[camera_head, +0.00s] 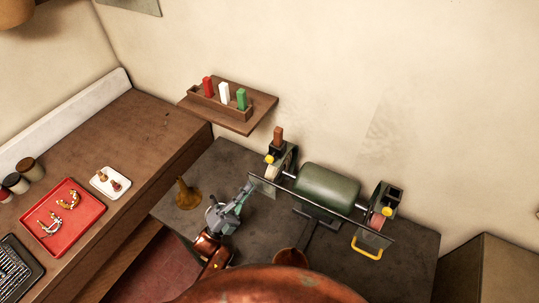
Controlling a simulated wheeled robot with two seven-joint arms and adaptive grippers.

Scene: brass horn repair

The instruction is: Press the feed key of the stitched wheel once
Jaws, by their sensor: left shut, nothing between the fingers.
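The grinding and polishing machine has a green motor (327,187) and stands on a dark bench. A pale wheel (272,172), likely the stitched one, is at its left end, partly behind a clear guard. Beside it, a dark box holds a brown bar (278,136) and has a small yellow part (270,158), which may be the feed key. My left gripper (249,187) is shut and empty. Its tips are just left of and below the pale wheel, near the guard's left edge; whether they touch anything is unclear. My right gripper is not in view.
A pink wheel (377,220) with another dark box (387,196) is at the right end, above a yellow handle (367,252). A brass bell-shaped piece (187,194) stands left of my gripper. A wall shelf (237,118) holds red, white and green blocks. A red tray (85,225) lies left.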

